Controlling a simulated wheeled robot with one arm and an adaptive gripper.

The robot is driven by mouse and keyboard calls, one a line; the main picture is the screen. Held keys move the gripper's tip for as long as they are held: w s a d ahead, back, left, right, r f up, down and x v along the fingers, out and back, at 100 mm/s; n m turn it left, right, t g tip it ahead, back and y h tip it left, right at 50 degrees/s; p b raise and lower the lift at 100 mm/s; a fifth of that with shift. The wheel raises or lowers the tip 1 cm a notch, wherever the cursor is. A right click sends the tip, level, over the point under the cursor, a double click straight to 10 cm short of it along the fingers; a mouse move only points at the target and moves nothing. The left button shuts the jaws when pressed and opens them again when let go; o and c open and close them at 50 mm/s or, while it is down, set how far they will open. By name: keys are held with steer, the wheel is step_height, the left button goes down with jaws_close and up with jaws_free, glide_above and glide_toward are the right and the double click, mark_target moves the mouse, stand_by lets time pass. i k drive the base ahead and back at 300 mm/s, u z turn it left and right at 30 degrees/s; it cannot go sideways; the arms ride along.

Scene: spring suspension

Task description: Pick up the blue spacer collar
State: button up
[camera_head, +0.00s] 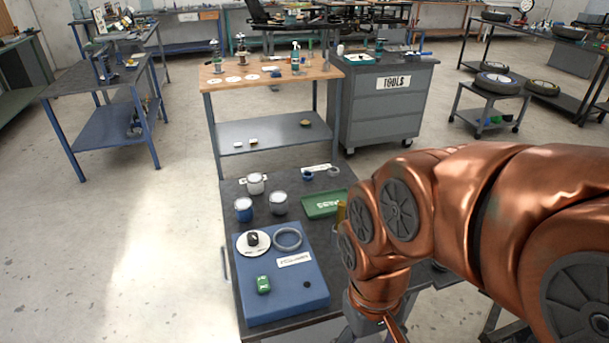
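A small blue ring-like piece, which looks like the blue spacer collar (308,175), lies near the far edge of the dark near table (239,187). A grey ring (333,172) lies just to its right, and a white label strip stands behind them. My copper arm comes in from the right and bends down at the right side of this table. Only the upper part of my gripper (364,318) shows at the bottom edge, nearer than the collar and well apart from it. Its fingertips are out of frame, so its opening and any contents are hidden.
White and blue cups (278,204) stand left of the collar. A green tray (323,204) lies in front of it, partly behind my arm. A blue board (284,312) bears a large ring and a green block. A wooden-topped bench (265,88) stands beyond.

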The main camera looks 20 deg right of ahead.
mark_target(303, 175)
steer(key=u, duration=2.55)
steer(key=i, duration=2.5)
steer(key=z, duration=3)
steer(key=i, duration=3.25)
steer(key=z, duration=0.05)
